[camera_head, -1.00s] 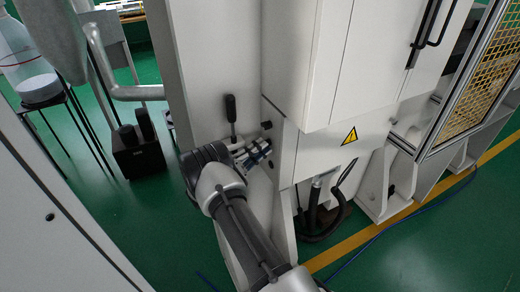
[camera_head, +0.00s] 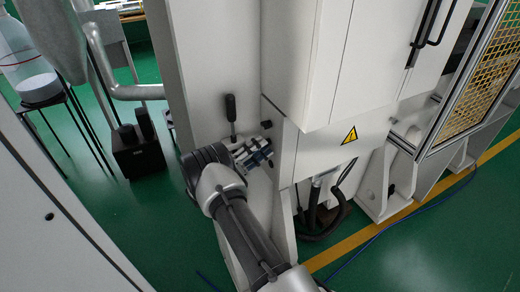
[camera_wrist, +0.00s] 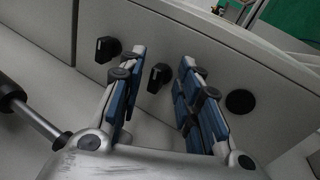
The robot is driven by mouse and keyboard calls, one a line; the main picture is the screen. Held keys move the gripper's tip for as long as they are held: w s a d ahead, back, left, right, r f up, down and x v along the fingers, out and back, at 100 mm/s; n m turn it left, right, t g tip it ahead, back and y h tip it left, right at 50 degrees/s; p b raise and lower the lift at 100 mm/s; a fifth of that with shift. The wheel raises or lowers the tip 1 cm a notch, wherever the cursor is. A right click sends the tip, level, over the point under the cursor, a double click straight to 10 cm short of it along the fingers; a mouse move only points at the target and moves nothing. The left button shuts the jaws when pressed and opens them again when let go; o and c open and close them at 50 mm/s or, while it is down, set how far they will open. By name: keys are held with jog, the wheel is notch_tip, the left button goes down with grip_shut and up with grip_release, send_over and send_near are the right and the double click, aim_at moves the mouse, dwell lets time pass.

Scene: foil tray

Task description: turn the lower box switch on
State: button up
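Two black rotary switches sit on the side panel of the white box in the wrist view. The upper switch (camera_wrist: 107,48) is beside the outer side of my left finger. The lower switch (camera_wrist: 158,77) shows in the gap between my two blue-padded fingers. My gripper (camera_wrist: 158,72) is open, with nothing held. I cannot tell how close its tips are to the panel. In the head view the upper switch (camera_head: 266,98) and lower switch (camera_head: 266,124) look small, and my gripper (camera_head: 262,148) is just below them.
A black round part (camera_wrist: 240,102) is on the same panel, right of my right finger. A black-handled lever (camera_head: 231,108) stands left of the switches; it also shows at the wrist view's left edge (camera_wrist: 12,95). The white box (camera_head: 330,150) carries a yellow warning sign.

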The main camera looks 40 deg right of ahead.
jog(key=shift+a, duration=0.1)
jog(key=v, duration=1.1)
jog(key=shift+a+f, duration=0.2)
jog(key=shift+a, duration=0.15)
jog(key=shift+o, duration=0.2)
jog(key=shift+w, duration=0.1)
jog(key=shift+o, duration=0.3)
jog(key=shift+r+n, duration=0.3)
jog(key=shift+r, duration=0.05)
jog(key=s+a+r+n+t+y+p, duration=0.25)
jog(key=n+t+p, duration=0.2)
jog(key=n, duration=0.55)
jog(key=s+a+r+n+t+y+p, duration=0.25)
jog(key=n+p, duration=0.35)
jog(key=n, duration=0.4)
jog(key=w+d+b, duration=0.2)
jog(key=w+d, duration=0.1)
jog(key=d, duration=1.3)
jog(key=shift+h+b, duration=0.3)
jog(key=shift+h, duration=0.1)
jog(key=shift+c, duration=0.5)
